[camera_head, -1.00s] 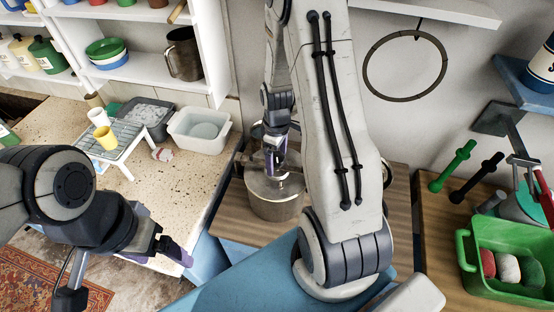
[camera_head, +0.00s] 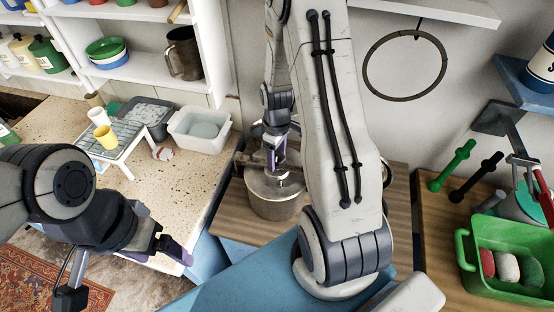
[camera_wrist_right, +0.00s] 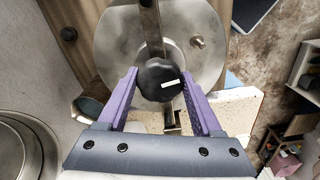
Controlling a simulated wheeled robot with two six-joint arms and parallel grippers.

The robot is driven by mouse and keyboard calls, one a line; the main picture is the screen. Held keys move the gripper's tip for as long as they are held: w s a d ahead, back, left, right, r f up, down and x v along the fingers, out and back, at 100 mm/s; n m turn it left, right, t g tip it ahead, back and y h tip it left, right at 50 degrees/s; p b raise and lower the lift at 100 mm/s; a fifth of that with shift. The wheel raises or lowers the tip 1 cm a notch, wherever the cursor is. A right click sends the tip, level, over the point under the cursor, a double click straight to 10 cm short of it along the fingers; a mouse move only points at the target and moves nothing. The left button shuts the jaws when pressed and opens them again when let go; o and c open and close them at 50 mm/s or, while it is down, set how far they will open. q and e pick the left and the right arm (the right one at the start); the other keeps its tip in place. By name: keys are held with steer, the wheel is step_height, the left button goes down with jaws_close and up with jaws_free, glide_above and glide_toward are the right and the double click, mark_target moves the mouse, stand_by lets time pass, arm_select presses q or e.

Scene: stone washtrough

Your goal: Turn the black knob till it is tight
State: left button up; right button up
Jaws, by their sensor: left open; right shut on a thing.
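The black knob (camera_wrist_right: 158,80) is a lobed knob with a white mark on its right side. It sits on a metal bar (camera_wrist_right: 150,30) across the round lid (camera_wrist_right: 110,45) of a metal pot. In the right wrist view my right gripper (camera_wrist_right: 160,74) has its purple fingers on either side of the knob, shut on it. In the head view my right gripper (camera_head: 276,160) is above the pot (camera_head: 272,202), and the knob is hard to make out there. My left gripper (camera_head: 174,249) is open and empty at the lower left, away from the pot.
A small stud (camera_wrist_right: 197,42) stands on the lid. The pot is on a wooden top (camera_head: 232,215) near the wall. A green crate (camera_head: 510,265) is at the right; a white tub (camera_head: 199,130) and a rack (camera_head: 123,139) with cups are at the left.

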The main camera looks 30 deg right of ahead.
steer(key=m, duration=0.7)
steer(key=shift+m, duration=0.3)
steer(key=m, duration=0.6)
steer(key=shift+p, duration=0.4)
steer(key=o, duration=1)
steer(key=shift+c, duration=0.2)
